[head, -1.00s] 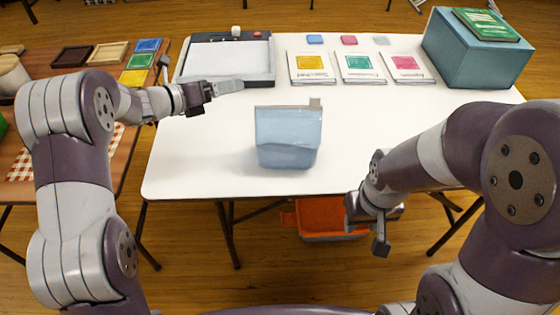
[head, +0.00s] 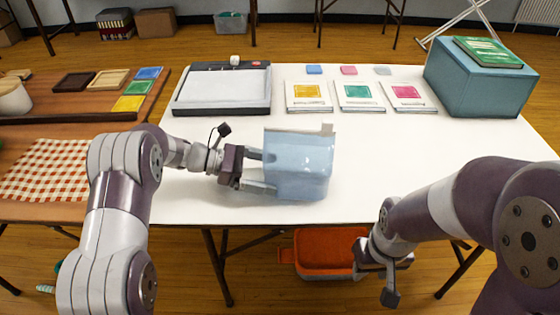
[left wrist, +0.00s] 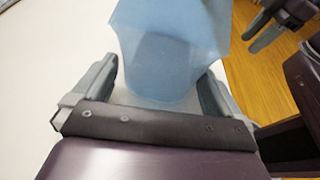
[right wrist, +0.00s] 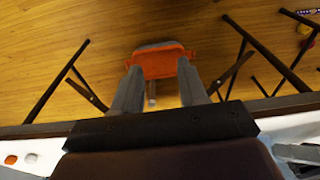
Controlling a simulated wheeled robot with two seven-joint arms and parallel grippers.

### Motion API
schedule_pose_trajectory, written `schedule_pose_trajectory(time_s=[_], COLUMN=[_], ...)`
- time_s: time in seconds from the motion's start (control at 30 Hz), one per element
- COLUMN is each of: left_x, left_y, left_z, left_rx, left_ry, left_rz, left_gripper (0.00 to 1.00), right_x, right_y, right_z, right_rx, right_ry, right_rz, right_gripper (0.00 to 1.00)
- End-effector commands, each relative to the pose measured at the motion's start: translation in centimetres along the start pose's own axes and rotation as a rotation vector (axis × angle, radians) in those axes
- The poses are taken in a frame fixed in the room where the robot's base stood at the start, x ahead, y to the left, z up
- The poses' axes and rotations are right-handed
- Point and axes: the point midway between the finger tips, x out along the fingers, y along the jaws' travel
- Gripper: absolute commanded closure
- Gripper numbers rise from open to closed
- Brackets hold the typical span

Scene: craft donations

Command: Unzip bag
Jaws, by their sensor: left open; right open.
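The translucent light-blue bag (head: 302,165) stands upright on the white table. A small beige tab (head: 327,129) sticks up at its top right corner, probably the zipper pull. My left gripper (head: 264,172) is at the bag's left side, open. In the left wrist view the bag (left wrist: 165,60) rises between and beyond the two spread fingers (left wrist: 160,92), and I cannot tell whether they touch it. My right gripper (head: 378,275) hangs low in front of the table edge, apart from the bag. It is open and empty in the right wrist view (right wrist: 158,88).
A paper trimmer (head: 222,90) lies at the back left of the white table (head: 400,150). Several craft packs, such as the green one (head: 359,92), lie behind the bag. A teal box (head: 478,85) stands at the back right. An orange bin (head: 318,250) is under the table.

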Motion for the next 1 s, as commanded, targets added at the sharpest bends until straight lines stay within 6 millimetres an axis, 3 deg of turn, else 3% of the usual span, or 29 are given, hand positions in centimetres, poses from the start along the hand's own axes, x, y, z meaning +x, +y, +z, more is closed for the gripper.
schedule_pose_trajectory(time_s=[0.03, 0.13, 0.47, 0.53, 0.7, 0.73, 0.77, 0.87, 0.97, 1.0], left_x=[0.7, 1.5, 1.8, 1.8, 1.8, 1.8, 1.8, 1.8, 1.8, 1.8], left_y=[0.0, 0.0, 0.1, 0.1, 0.1, 0.1, 0.1, 0.1, 0.1, 0.1], left_z=[-0.5, -0.3, 0.0, 0.0, 0.0, 0.0, 0.0, 0.0, 0.0, 0.0], left_rx=[0.002, 0.001, -0.001, -0.001, -0.001, -0.001, -0.001, -0.001, -0.001, -0.001], left_ry=[0.001, 0.001, 0.000, 0.000, 0.000, 0.000, 0.000, 0.000, 0.000, 0.000], left_rz=[0.000, 0.000, 0.001, 0.001, 0.001, 0.001, 0.001, 0.001, 0.001, 0.001], left_gripper=[0.00, 0.00, 0.00, 0.19, 0.20, 0.20, 0.20, 0.20, 0.20, 0.20], right_x=[0.9, 1.3, 1.3, 1.3, 1.3, 1.3, 1.3, 0.9, -0.2, -0.9], right_y=[0.0, 0.0, 0.0, 0.0, 0.0, 0.0, 0.0, 0.3, 1.1, 1.6], right_z=[0.1, 0.1, 0.1, 0.1, 0.1, 0.1, 0.0, -1.5, -5.4, -7.6], right_rx=[0.000, 0.000, 0.000, 0.000, 0.000, 0.000, -0.003, -0.043, -0.130, -0.160], right_ry=[0.000, 0.001, 0.001, 0.001, 0.001, 0.001, 0.003, 0.042, 0.146, 0.208], right_rz=[0.000, 0.000, 0.000, 0.000, 0.000, 0.000, 0.000, 0.007, 0.038, 0.059], right_gripper=[0.57, 0.57, 0.57, 0.57, 0.57, 0.64, 0.64, 0.64, 0.64, 0.64])
